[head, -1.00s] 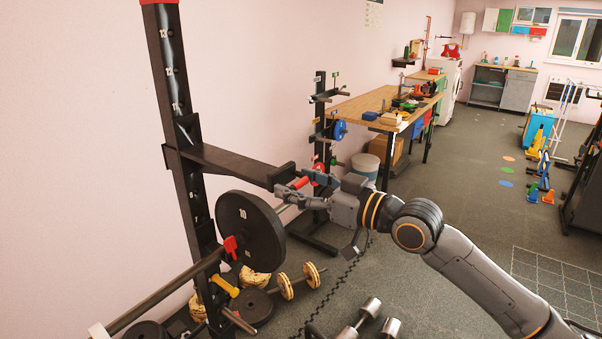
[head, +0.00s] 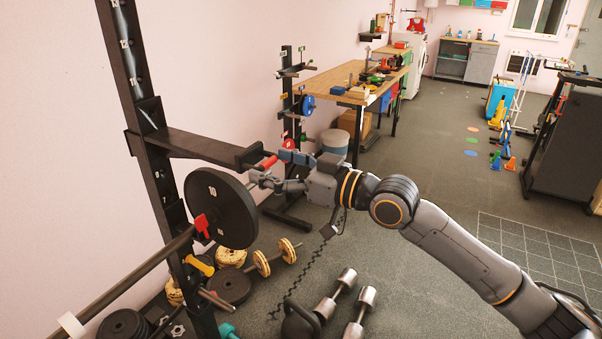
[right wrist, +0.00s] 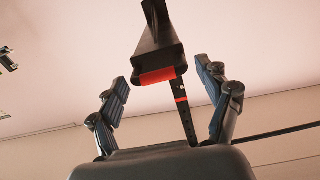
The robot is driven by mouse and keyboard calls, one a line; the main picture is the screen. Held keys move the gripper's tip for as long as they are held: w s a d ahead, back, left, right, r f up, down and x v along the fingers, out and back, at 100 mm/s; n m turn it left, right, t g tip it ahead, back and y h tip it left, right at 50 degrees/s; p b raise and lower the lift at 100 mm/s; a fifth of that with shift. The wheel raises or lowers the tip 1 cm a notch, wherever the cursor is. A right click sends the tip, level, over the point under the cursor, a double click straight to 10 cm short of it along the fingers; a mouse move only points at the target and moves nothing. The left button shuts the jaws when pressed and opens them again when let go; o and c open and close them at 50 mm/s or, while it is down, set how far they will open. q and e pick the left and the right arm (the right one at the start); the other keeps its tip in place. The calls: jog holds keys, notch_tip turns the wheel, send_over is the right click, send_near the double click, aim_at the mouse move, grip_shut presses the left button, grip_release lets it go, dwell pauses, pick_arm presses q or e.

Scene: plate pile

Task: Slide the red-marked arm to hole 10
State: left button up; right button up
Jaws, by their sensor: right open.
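The red-marked arm (head: 195,148) is a long black bar that sticks out level from a black upright (head: 137,75). Its red mark (head: 268,162) is at the outer end. My right gripper (head: 276,169) is open around or just beside that end in the head view. In the right wrist view the arm's end with its red band (right wrist: 157,76) appears between the two spread fingers, with gaps on both sides; I see no contact. My left gripper is not in view.
A barbell (head: 140,272) with a black plate (head: 222,205) marked 10 lies just below the arm. Dumbbells (head: 325,308), a kettlebell (head: 300,325) and loose plates cover the floor beneath. A second rack (head: 287,90) and a workbench (head: 340,80) stand behind. Floor at right is clearer.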

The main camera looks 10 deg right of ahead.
jog(key=v, duration=1)
jog(key=shift+s, duration=0.15)
